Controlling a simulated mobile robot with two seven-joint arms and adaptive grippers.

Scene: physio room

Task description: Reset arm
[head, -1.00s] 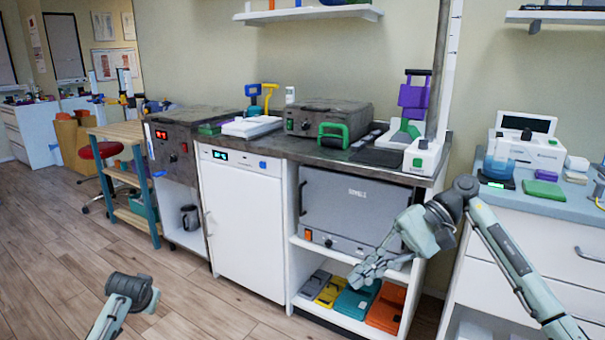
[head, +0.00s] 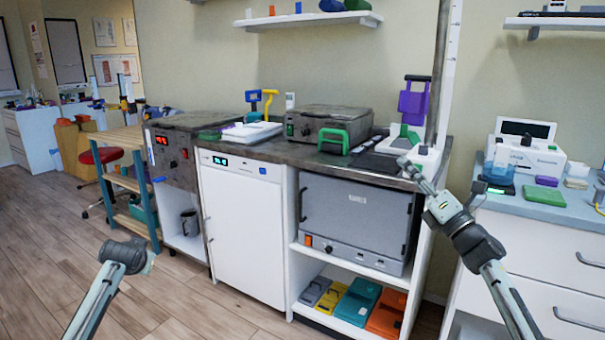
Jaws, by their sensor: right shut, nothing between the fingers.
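My right gripper (head: 410,170) is shut and empty. It points up and to the left, with its fingertips in front of the right end of the dark counter (head: 285,152), overlapping the white device (head: 428,157) there. I cannot tell whether it touches the counter edge. My right arm comes in from the lower right. Part of my left arm shows at the lower left above the wooden floor, bent at a dark joint. My left gripper is out of view.
Below are a white cabinet (head: 242,225) and a grey oven (head: 352,220). A blue-topped side counter (head: 560,210) stands right. The floor (head: 180,305) at lower left is clear.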

